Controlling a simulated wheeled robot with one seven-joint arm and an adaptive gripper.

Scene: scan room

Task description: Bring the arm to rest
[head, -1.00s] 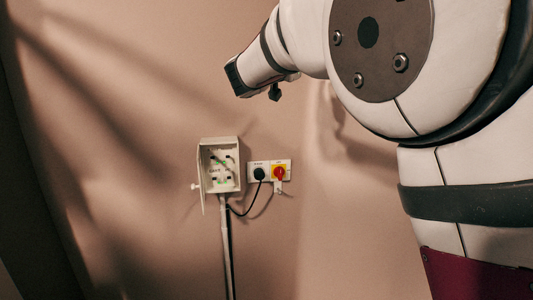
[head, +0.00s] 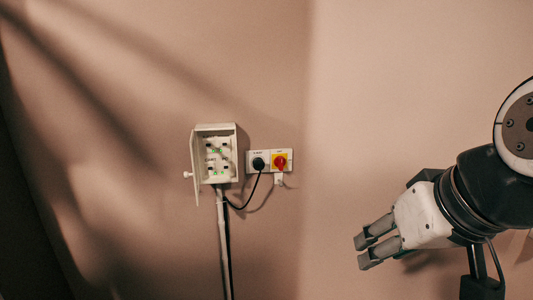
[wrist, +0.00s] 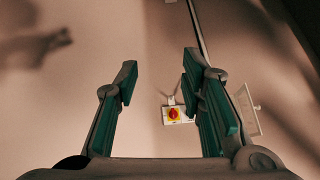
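My gripper (head: 366,251) is at the lower right of the head view, its fingers pointing left and slightly down. In the wrist view its two green-padded fingers (wrist: 160,95) stand wide apart with nothing between them but the wall and switch behind. My gripper is open and empty, clear of the wall fittings. The arm comes in from the right edge of the head view, and part of it is out of the picture.
An open box (head: 217,154) with small switches and green lights is on the wall. Beside it are a black plug (head: 258,164) with a cable and a red-and-yellow rotary switch (head: 280,161). A conduit (head: 223,245) runs down below the box. The wall between switch and gripper is bare.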

